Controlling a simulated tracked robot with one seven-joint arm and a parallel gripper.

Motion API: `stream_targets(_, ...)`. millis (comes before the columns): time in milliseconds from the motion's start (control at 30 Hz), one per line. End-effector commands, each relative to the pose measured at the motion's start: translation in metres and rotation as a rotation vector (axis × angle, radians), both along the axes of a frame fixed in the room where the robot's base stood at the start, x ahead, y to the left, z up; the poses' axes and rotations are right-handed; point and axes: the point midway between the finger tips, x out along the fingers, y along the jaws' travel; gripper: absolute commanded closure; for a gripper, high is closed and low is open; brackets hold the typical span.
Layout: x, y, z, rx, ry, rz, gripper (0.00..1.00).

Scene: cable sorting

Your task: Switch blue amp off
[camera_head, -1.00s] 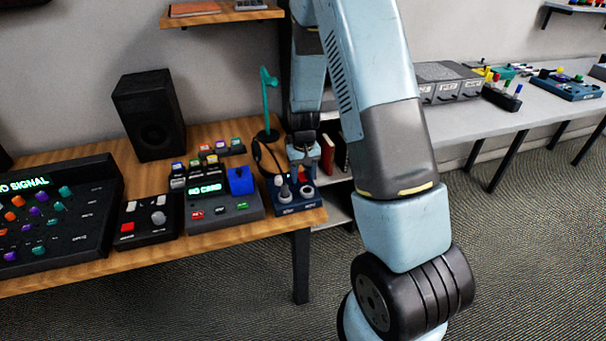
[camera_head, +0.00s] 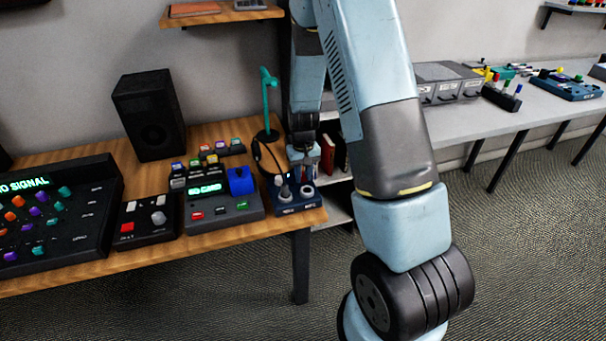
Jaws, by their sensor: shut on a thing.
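The blue amp (camera_head: 293,207) is a small dark blue box at the right end of the wooden table. Two grey knobs with light rings stand on its top near the front. My gripper (camera_head: 303,172) points down at the back right of the amp, behind the knobs. It is shut on a small part there, seemingly the amp's switch. The fingers hide that part, so I cannot tell the switch's position.
A teal headphone stand (camera_head: 267,105) with dark headphones is close behind and left of the amp. A device with a green display (camera_head: 212,208) and blue block sits left of it. A black speaker (camera_head: 152,115) and mixer (camera_head: 92,210) are farther left. The table edge is just right.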

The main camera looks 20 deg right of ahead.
Motion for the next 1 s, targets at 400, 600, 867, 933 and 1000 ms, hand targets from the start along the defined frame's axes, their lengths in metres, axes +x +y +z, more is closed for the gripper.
stream_targets(400, 0.0067, 0.0006, 0.0012, 0.001, 0.194, 0.001, 1.00)
stream_targets(600, 0.0081, 0.0005, 0.0022, 0.000, 0.251, 0.001, 1.00)
stream_targets(867, 0.0080, 0.0005, 0.0026, 0.000, 0.257, 0.001, 1.00)
stream_targets(933, 0.0080, 0.0005, 0.0027, 0.000, 0.256, 0.001, 1.00)
stream_targets(1000, 0.0080, 0.0005, 0.0027, 0.000, 0.256, 0.001, 0.68)
